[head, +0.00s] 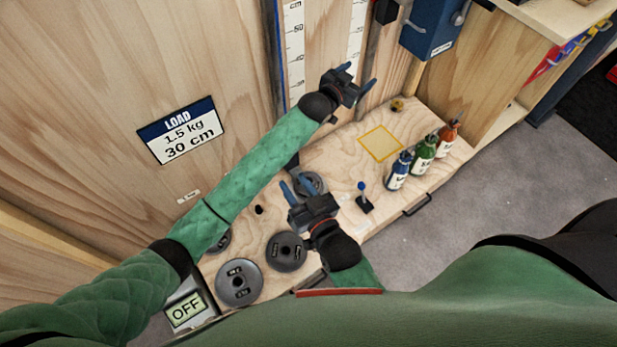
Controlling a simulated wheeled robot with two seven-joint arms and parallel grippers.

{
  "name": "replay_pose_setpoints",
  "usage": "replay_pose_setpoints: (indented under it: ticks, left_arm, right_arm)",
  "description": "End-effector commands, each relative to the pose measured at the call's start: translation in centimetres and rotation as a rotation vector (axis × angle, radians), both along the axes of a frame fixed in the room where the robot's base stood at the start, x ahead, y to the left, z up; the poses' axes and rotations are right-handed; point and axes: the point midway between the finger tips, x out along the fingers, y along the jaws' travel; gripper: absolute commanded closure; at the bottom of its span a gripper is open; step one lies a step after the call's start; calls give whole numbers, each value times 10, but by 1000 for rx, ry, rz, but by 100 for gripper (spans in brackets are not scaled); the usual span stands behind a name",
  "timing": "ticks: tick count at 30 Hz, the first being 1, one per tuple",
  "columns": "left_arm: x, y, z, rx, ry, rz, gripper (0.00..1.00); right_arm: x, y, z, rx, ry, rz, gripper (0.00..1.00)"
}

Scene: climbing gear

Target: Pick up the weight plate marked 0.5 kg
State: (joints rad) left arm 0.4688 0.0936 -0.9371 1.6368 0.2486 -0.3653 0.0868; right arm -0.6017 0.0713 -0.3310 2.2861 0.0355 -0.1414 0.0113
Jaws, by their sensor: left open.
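Several dark grey round weight plates lie on the wooden bench: a large one (239,299) at the front, a medium one (287,265) to its right, one mostly hidden behind my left arm (223,243), and one partly hidden behind my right gripper (319,181). Their labels are too small to read, so I cannot tell which is marked 0.5 kg. My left gripper (358,77) is open and empty, raised near the back wall, far from the plates. My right gripper (293,184) has its fingers apart, over or beside the partly hidden plate; contact cannot be told.
Blue, green and red bottles (423,153) stand at the bench's right side. A small blue-knobbed lever (363,197) and a yellow-outlined square (381,143) are on the bench. A display reading OFF (187,310) is at front left. A sign (182,131) reads LOAD 1.5 kg 30 cm.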

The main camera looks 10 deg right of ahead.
Motion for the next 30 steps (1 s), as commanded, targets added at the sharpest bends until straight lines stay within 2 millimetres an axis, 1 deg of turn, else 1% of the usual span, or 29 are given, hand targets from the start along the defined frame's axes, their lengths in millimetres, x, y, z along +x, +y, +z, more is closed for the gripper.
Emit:
replay_pose_setpoints:
  ticks: [1,2,3,5,6,8,9,11,12,15,18,21,25,30]
  left_arm:
    - [3,3,-26,60,65,14,28]
    - [4,5,-42,96,106,24,28]
    - [5,9,-62,145,161,36,28]
    - [4,16,-91,221,243,54,28]
    - [2,22,-110,271,297,65,28]
    - [-1,31,-137,346,378,83,28]
    - [-4,38,-154,396,432,95,28]
    - [-11,50,-180,471,512,113,28]
    - [-15,59,-196,523,564,125,28]
    - [-30,82,-232,650,696,155,28]
    - [-47,106,-261,772,815,182,28]
    - [-63,127,-281,876,915,205,28]
    - [-78,148,-296,971,1006,227,28]
    - [-87,159,-305,1028,1056,238,28]
  right_arm:
    - [-1,1,-15,-15,59,9,64]
    - [-2,2,-24,-25,96,14,64]
    - [-4,2,-36,-39,146,24,64]
    - [-7,3,-52,-59,221,35,64]
    - [-10,4,-64,-73,271,44,64]
    - [-15,4,-80,-93,346,57,64]
    - [-20,4,-90,-106,396,66,64]
    - [-27,4,-106,-125,470,79,64]
    - [-32,4,-116,-138,521,90,64]
    - [-47,4,-139,-170,645,113,64]
    - [-63,2,-160,-201,760,137,64]
    - [-79,0,-175,-227,858,157,64]
    - [-93,-2,-187,-250,948,177,64]
    - [-102,-4,-194,-263,999,189,64]
